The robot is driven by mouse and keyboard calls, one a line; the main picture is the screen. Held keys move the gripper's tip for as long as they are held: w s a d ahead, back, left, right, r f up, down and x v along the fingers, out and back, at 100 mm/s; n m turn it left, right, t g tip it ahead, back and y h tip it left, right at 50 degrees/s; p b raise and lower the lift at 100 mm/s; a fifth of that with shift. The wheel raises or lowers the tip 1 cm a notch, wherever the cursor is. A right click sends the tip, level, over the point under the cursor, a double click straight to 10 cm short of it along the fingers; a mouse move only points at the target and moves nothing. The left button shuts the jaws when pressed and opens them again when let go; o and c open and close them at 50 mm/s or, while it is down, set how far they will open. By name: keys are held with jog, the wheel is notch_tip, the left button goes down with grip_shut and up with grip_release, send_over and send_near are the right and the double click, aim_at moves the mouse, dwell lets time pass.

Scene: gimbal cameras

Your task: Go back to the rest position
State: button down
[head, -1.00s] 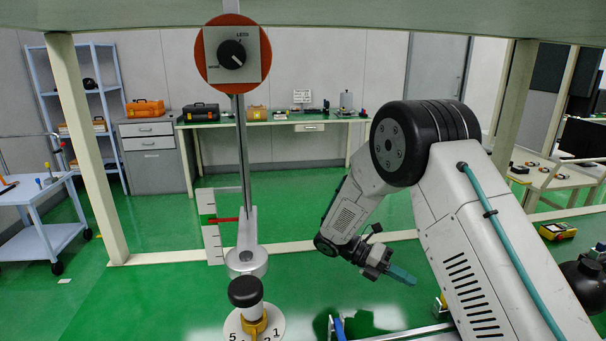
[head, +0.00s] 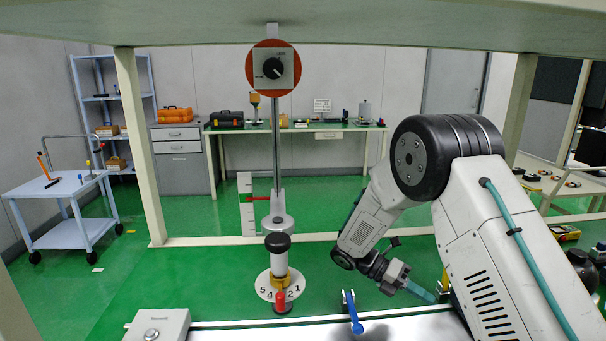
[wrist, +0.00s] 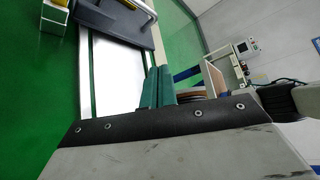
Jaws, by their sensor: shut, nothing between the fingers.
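My gripper (head: 421,292) is at the end of my bent arm, right of centre in the head view, with its teal fingers pointing down and to the right. The fingers are closed together and hold nothing. In the wrist view the teal fingers (wrist: 157,88) lie side by side above the dark wrist edge. The gripper is in the air above the near bench's far edge, and I see it touching nothing.
A numbered dial with a black-topped lever (head: 278,262) stands left of the arm, below a round knob panel (head: 273,68). A blue-handled lever (head: 353,313) and a grey button box (head: 157,328) are on the white bench (head: 240,332). A cart (head: 62,205) stands far left on open green floor.

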jog(key=s+m, duration=0.1)
jog(key=s+f+m, duration=0.1)
jog(key=s+m+y, duration=0.1)
jog(key=shift+a+f, duration=0.15)
jog(key=shift+f, duration=0.1)
jog(key=s+a+r+m+t+y, duration=0.1)
jog(key=s+r+m+t+y, duration=0.3)
jog(key=s+r+m, duration=0.6)
jog(key=s+r+m+t+y, duration=0.4)
jog(key=s+r+m+y, duration=0.3)
jog(key=s+r+m, duration=0.4)
jog(key=s+r, duration=0.1)
jog(key=s, duration=0.5)
jog(key=shift+s+a+r+t, duration=0.3)
jog(key=shift+s+a+t, duration=0.05)
jog(key=shift+s+t, duration=0.05)
